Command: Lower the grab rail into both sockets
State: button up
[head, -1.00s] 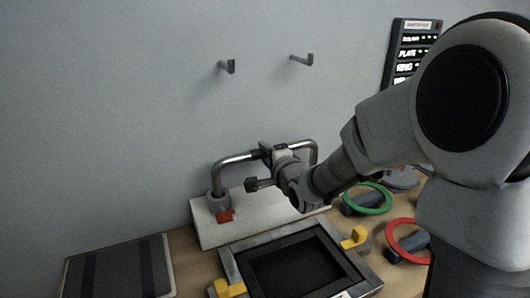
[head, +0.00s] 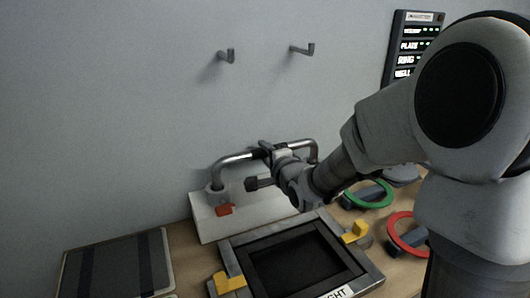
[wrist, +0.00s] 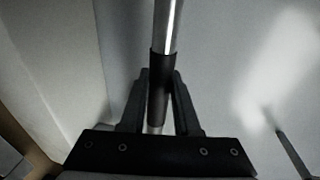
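The grab rail (head: 237,158) is a shiny bent metal bar with a dark band at its middle. It is held upright over the white base block (head: 208,229). Its left leg goes down to the grey left socket (head: 215,188), and I cannot tell how deep it sits. The right leg (head: 314,152) passes behind my arm, and the right socket is hidden. My gripper (head: 264,152) is shut on the rail's dark band. In the wrist view, the fingers (wrist: 158,88) close on the band (wrist: 162,75). A red tab (head: 224,210) is on the block's front below the left socket.
A dark square frame (head: 232,258) with yellow clamps (head: 229,283) lies in front of the block. A green ring (head: 374,195) and a red ring (head: 398,234) are at right. A flat dark panel (head: 117,262) is at left. Two hooks (head: 228,56) stick out of the wall above.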

jog(key=o, duration=0.5)
jog(key=shift+r, duration=0.1)
